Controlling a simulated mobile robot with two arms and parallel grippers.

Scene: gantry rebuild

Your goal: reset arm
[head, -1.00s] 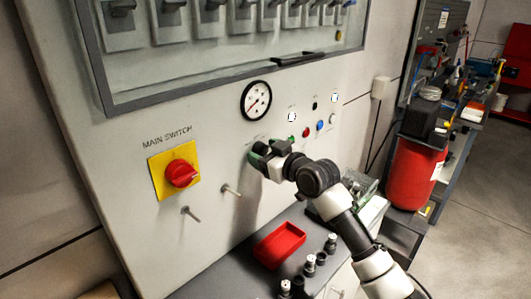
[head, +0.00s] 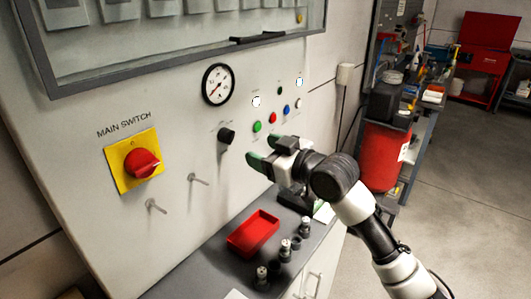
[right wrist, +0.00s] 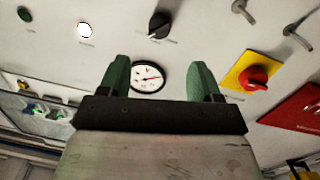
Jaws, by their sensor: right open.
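My right gripper (head: 262,156) is in front of the grey control panel (head: 75,150), with green fingertips. In the right wrist view its two fingers (right wrist: 158,78) are spread apart with nothing between them. A black knob (head: 226,135) is on the panel to the left of the gripper, clear of it; it also shows in the right wrist view (right wrist: 159,25). A round gauge (head: 218,84) is above the knob. My left gripper does not show.
A red main switch (head: 142,163) on a yellow plate and two metal pegs (head: 198,180) stick out of the panel. Green (head: 257,127), red and blue buttons are near the gripper. Below, a ledge holds a red tray (head: 253,233) and several small dark fittings (head: 285,249). Open floor lies to the right.

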